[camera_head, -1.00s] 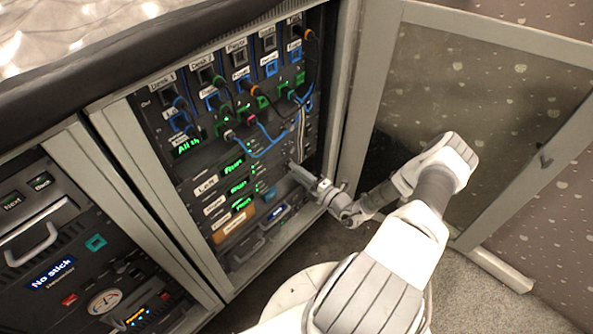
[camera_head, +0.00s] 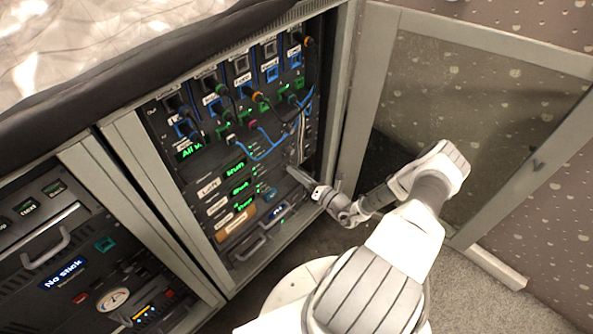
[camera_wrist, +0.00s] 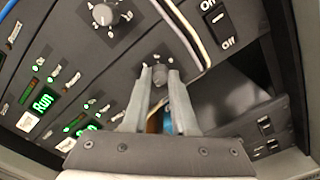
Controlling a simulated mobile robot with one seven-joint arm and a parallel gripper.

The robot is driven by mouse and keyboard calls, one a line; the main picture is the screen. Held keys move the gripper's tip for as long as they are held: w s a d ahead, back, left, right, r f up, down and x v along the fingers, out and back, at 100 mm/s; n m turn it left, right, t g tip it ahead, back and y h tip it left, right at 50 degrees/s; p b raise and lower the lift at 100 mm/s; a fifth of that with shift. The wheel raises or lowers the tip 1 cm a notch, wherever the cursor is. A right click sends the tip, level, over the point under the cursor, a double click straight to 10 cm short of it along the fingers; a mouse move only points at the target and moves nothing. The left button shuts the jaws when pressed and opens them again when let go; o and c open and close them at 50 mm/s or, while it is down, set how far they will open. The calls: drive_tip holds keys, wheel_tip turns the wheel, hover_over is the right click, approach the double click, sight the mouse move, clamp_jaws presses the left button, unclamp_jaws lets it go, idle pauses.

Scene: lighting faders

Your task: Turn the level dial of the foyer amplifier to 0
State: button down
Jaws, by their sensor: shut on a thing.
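In the wrist view a small grey dial (camera_wrist: 159,74) on the dark rack panel sits between my two fingertips. My gripper (camera_wrist: 160,80) is shut on this dial, with one finger on each side. The marks around it are too small to read, and the fingers hide part of the scale. In the head view my gripper (camera_head: 292,172) reaches into the lower right of the open rack (camera_head: 225,165); the dial cannot be made out there. I cannot read which amplifier the dial belongs to.
Another dial (camera_wrist: 103,14) sits higher on the panel, beside pale cables (camera_wrist: 184,35). Green displays (camera_wrist: 44,99) are at left and an Off switch (camera_wrist: 217,17) is at upper right. The open cabinet door (camera_head: 470,130) stands right of my arm.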

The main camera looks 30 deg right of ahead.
drive_tip(key=shift+n+p, duration=1.3)
drive_tip(key=shift+n, duration=3)
drive_tip(key=c, duration=0.7)
unclamp_jaws()
drive_tip(key=p+v, duration=0.2)
drive_tip(key=v, duration=1.5)
drive_tip(key=shift+s+p, duration=0.25)
drive_tip(key=shift+p, duration=0.15)
